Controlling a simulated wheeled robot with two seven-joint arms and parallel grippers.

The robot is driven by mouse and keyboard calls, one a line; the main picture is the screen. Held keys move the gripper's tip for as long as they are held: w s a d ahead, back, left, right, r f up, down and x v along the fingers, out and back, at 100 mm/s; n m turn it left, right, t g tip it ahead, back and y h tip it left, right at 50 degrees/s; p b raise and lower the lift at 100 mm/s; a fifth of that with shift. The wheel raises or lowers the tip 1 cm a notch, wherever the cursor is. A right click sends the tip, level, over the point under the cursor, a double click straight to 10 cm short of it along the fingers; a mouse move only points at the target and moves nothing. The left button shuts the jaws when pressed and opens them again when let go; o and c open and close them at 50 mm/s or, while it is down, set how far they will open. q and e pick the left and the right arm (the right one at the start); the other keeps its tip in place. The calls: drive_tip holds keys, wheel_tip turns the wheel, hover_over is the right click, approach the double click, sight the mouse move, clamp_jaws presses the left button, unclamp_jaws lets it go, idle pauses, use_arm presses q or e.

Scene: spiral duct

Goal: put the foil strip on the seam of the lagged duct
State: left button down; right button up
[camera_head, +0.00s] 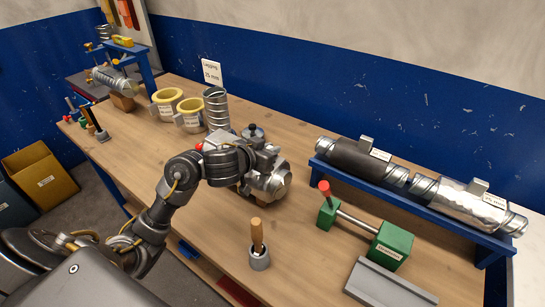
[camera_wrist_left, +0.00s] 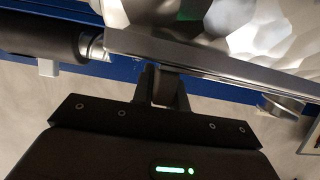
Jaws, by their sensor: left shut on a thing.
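My left gripper (camera_head: 268,162) is over the middle of the bench, its fingers partly hidden by the arm. In the left wrist view its fingers (camera_wrist_left: 163,88) are shut on a thin silver strip, which I take for the foil strip (camera_wrist_left: 215,62). A crumpled shiny silver surface (camera_wrist_left: 250,25) fills the top of that view. The lagged duct lies on a blue stand at the right. It has a black sleeve (camera_head: 360,160) and a shiny foil-covered part (camera_head: 465,204), with bare metal between. The held strip is apart from this duct in the head view. The right gripper is not seen.
A green tool with a red knob (camera_head: 391,246) and a grey channel (camera_head: 388,287) lie before the stand. A wooden handle stands in a grey cup (camera_head: 260,260). Yellow-lined rings (camera_head: 168,102) and a spiral duct piece (camera_head: 216,108) stand at the back left.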

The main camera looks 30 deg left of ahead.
use_arm(q)
drive_tip(key=shift+s+r, duration=0.1)
drive_tip(key=shift+f, duration=0.2)
drive_tip(key=c, duration=1.4)
unclamp_jaws()
drive_tip(key=shift+r, duration=0.1)
